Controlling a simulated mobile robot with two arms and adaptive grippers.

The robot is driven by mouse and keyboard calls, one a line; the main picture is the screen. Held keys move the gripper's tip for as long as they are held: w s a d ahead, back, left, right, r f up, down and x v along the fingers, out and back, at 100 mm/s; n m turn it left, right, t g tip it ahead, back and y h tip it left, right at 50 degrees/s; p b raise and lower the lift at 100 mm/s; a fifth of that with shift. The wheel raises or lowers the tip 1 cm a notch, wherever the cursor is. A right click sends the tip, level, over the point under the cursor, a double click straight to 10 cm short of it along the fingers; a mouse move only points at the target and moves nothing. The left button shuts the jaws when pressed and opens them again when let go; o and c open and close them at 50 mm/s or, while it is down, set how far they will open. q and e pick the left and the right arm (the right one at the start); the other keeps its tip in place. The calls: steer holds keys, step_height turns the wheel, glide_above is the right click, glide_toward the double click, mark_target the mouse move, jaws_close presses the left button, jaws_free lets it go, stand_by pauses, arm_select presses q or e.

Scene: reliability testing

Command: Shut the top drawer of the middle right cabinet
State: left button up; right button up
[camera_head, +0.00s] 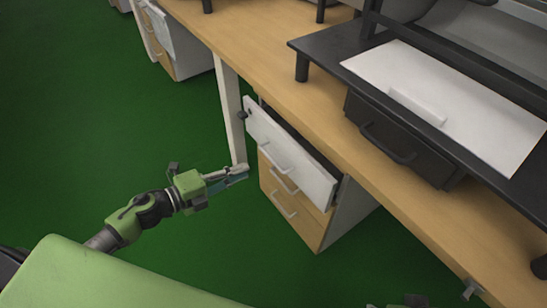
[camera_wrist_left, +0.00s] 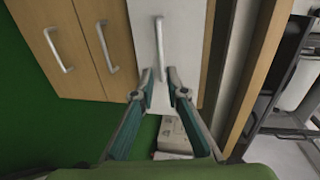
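The cabinet (camera_head: 318,232) under the long desk has a white-fronted top drawer (camera_head: 312,181), which stands pulled out, with its dark inside showing along the top. Two wood-fronted drawers below it look shut. My left gripper (camera_head: 243,173) is in front of the cabinet, at the left of the drawer fronts. In the left wrist view its fingers (camera_wrist_left: 162,82) are apart with nothing between them, pointing at the white drawer front (camera_wrist_left: 187,45) near the end of its handle (camera_wrist_left: 159,46). Contact cannot be told. Part of my right gripper shows at the bottom edge of the head view; its finger state is unclear.
The wooden desk (camera_head: 262,62) overhangs the cabinet, with a pale leg (camera_head: 231,110) close to my left gripper. A black shelf and a dark drawer unit (camera_head: 397,140) are at the right. Another cabinet (camera_head: 172,48) stands farther back. The green floor on the left is clear.

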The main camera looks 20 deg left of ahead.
arm_select(q)
glide_toward(281, 153)
steer(key=w+f, duration=0.1)
steer(key=shift+s+d+b+x, duration=0.1)
steer(key=shift+b+x, duration=0.15)
steer(key=shift+x, duration=1.15)
steer(key=shift+s+d+b+x, duration=0.15)
steer(key=shift+b+x, duration=0.1)
steer(key=shift+x, duration=1.15)
arm_select(e)
steer(key=shift+t, duration=0.9)
steer(key=shift+w+a+r, duration=0.1)
steer(key=shift+w+a, duration=0.1)
steer(key=shift+w, duration=0.5)
steer(key=shift+w+a+r, duration=0.1)
steer(key=shift+w+a, duration=0.05)
steer(key=shift+w, duration=0.5)
steer(key=shift+w+a, duration=0.2)
steer(key=shift+w, duration=0.5)
arm_select(q)
steer(key=shift+f, duration=0.15)
steer(key=shift+c, duration=0.3)
